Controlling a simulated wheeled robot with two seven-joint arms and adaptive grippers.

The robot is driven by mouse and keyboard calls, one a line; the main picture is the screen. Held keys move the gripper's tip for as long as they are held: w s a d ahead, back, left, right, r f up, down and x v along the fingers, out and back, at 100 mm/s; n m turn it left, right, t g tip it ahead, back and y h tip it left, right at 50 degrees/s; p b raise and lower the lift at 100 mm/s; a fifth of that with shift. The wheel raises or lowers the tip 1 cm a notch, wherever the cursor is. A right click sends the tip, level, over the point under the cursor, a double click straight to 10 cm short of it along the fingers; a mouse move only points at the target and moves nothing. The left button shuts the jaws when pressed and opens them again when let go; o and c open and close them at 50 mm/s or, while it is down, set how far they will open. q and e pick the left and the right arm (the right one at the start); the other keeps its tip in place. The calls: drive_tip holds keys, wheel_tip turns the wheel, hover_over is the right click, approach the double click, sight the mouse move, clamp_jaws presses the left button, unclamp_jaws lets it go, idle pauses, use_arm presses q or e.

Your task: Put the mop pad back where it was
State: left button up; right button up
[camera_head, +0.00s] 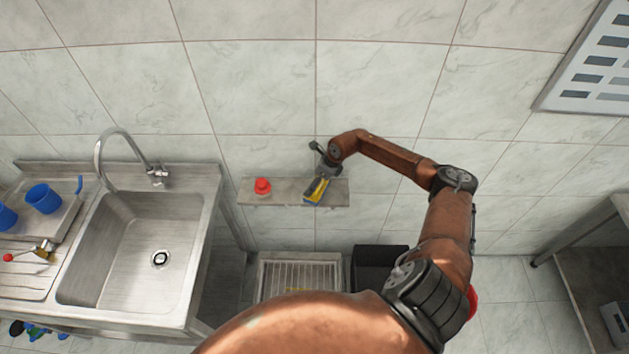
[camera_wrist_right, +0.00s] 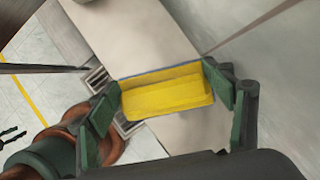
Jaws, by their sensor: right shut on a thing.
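The mop pad (camera_head: 314,193) is a small yellow block with a blue edge. It is at the right part of the grey wall shelf (camera_head: 282,197). My right gripper (camera_head: 321,178) is shut on it from above. In the right wrist view the pad (camera_wrist_right: 165,95) lies between the two green-padded fingers, over the pale shelf surface (camera_wrist_right: 125,40). I cannot tell whether the pad rests on the shelf or hangs just above it. My left gripper is not in view.
A red object (camera_head: 262,186) stands on the shelf left of the pad. A steel sink (camera_head: 140,245) with a tap (camera_head: 115,140) is at left, blue cups (camera_head: 43,198) beyond it. Below the shelf are a ribbed grate (camera_head: 300,274) and a black bin (camera_head: 380,265).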

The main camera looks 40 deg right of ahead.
sight(325, 190)
drive_tip(key=o, duration=1.2)
drive_tip(key=shift+r, duration=0.1)
drive_tip(key=b+v, duration=0.1)
drive_tip(key=v, duration=1.1)
drive_tip(key=shift+s, duration=0.1)
